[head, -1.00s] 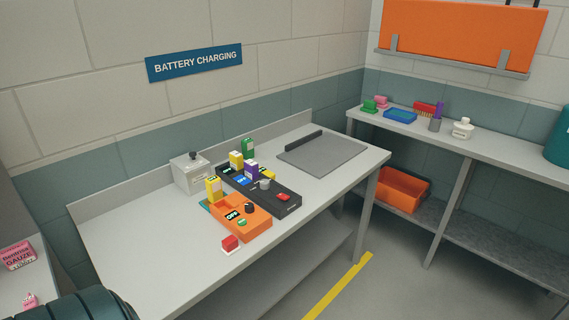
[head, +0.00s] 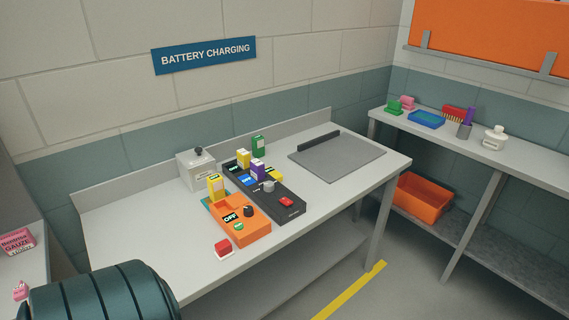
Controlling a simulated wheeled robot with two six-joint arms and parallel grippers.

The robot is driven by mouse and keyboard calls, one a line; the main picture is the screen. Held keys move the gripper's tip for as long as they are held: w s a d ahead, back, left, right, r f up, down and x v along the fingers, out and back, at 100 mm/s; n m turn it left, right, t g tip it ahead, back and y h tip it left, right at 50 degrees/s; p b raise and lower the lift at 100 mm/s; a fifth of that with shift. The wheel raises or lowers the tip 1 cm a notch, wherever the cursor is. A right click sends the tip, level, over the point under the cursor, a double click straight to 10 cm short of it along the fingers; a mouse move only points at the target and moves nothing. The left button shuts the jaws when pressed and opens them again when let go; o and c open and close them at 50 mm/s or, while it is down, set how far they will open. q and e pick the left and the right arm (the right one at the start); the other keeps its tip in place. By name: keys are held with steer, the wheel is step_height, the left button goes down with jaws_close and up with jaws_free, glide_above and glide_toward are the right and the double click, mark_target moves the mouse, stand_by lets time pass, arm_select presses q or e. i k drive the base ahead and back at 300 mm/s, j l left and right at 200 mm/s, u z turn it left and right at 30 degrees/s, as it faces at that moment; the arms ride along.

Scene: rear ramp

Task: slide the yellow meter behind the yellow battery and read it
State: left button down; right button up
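A yellow block like a battery (head: 216,188) stands upright at the back of an orange unit (head: 250,230) on the bench. Another yellow block (head: 243,159) stands in the long black charger (head: 284,208), beside a purple block (head: 258,171) and near a green block (head: 258,146). A small flat yellow piece (head: 277,173) shows at the charger's far side, partly hidden; I cannot tell whether it is the meter. No reading is legible. Neither of my grippers is in view.
The grey bench (head: 130,240) holds a grey box (head: 195,171), a red button block (head: 222,249) and a grey mat (head: 340,158). A ribbed dark teal rounded object (head: 100,292) fills the lower left. A side shelf (head: 480,152) with small items stands right, above an orange bin (head: 420,198).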

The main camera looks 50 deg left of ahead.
mark_target(276, 175)
steer(key=i+u, duration=0.15)
steer(key=u, duration=0.2)
steer(key=i+l+u, duration=0.15)
steer(key=u, duration=0.2)
steer(key=i+l+u, duration=0.1)
steer(key=u, duration=1.05)
steer(key=i+l, duration=0.05)
